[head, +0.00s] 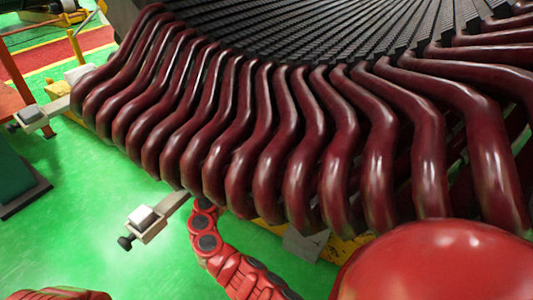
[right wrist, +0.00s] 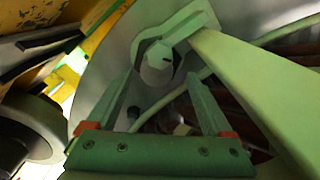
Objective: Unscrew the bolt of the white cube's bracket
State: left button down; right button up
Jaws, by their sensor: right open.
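In the head view, a white cube (head: 143,217) sits on a pale bracket (head: 152,230) that sticks out below the dark red coils. Its dark bolt knob (head: 125,243) points to the lower left. A second bracket (head: 32,117) with a dark knob (head: 12,127) shows at the far left. In the right wrist view, my right gripper (right wrist: 160,75) is open, with a round pale knob (right wrist: 157,62) between its fingertips. I cannot tell whether they touch it, or which bracket this knob belongs to. The right gripper is not visible in the head view. My left gripper is not in view.
Dark red coils (head: 270,150) fill the middle and right of the head view. A long pale bar (right wrist: 250,80) runs close by the right finger in the wrist view. Yellow structure (right wrist: 50,40) stands at its left.

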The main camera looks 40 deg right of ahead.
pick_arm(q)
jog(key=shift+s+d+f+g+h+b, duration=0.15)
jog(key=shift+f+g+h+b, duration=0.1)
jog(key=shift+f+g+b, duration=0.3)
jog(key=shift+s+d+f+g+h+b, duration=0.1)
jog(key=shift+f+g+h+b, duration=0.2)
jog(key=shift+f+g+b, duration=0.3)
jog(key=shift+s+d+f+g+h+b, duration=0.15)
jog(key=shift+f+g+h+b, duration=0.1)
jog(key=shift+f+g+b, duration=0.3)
pick_arm(e)
jog(key=shift+x, duration=4.55)
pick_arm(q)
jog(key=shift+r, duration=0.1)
pick_arm(e)
jog(key=c, duration=1.3)
jog(key=shift+f, duration=0.1)
grip_shut()
